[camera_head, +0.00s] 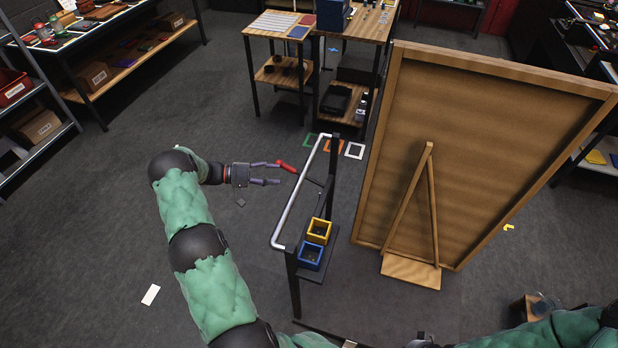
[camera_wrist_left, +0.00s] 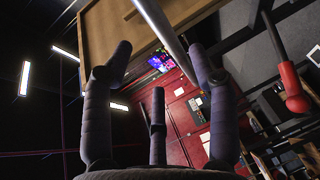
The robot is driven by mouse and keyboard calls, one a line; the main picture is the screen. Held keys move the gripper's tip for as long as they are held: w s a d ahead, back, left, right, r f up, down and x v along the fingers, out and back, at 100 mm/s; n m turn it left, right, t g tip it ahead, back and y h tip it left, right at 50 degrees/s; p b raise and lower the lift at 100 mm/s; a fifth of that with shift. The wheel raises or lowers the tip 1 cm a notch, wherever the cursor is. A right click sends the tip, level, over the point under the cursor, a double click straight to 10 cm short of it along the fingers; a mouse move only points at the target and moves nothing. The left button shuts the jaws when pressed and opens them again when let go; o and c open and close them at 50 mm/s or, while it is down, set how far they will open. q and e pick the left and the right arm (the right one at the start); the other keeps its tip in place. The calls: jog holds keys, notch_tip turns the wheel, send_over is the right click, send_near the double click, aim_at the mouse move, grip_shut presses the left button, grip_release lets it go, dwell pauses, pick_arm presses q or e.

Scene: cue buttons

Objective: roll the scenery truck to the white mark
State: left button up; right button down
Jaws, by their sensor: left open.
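The scenery truck shows as a large wooden flat (camera_head: 490,150) seen from its braced back, with a dark-framed stand and a silver push bar (camera_head: 300,195) at its left. I cannot see its wheels or how the parts join. A red-handled lever (camera_head: 286,167) sticks out left of the bar; the red handle also shows in the left wrist view (camera_wrist_left: 291,88). My left gripper (camera_head: 281,173) is open and empty, left of the bar, its fingers toward the bar and close to the red handle. The white mark (camera_head: 355,150) is a square outline on the floor beyond the stand. My right gripper is not visible.
Orange (camera_head: 333,146) and green (camera_head: 311,140) square outlines lie left of the white mark. Yellow (camera_head: 319,231) and blue (camera_head: 309,256) bins sit on the stand's shelf. A wooden table (camera_head: 277,78) stands beyond the marks. The floor (camera_head: 110,210) at left is mostly clear.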

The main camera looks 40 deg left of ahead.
aim_at(301, 177)
pick_arm(q)
jog(key=x, duration=1)
grip_shut()
